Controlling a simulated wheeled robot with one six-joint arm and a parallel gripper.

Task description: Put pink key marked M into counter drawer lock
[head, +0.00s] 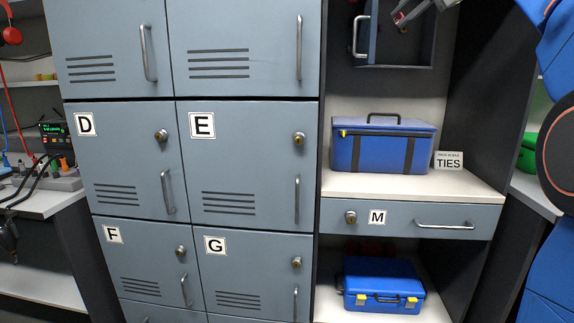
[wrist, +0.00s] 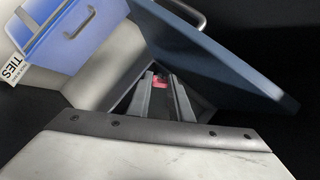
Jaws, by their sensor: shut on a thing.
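My gripper (head: 408,14) is at the top of the head view, partly cut off, in front of the upper compartment. In the wrist view, my gripper (wrist: 165,86) is shut on a small pink thing (wrist: 160,83), taken to be the pink key. A pink bit of the key (head: 399,18) also shows in the head view. Its shape and any letter on it cannot be made out. The counter drawer (head: 400,221) is shut, with an M label on its front. Its round brass lock (head: 350,217) is at the left of the label, well below my gripper.
An open blue-grey door (head: 371,32) with a handle stands beside my gripper; its panel (wrist: 215,55) fills the wrist view's upper right. A blue bag (head: 383,148) and a TIES sign (head: 448,161) stand on the counter (head: 400,184). Grey lockers (head: 250,125) stand left.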

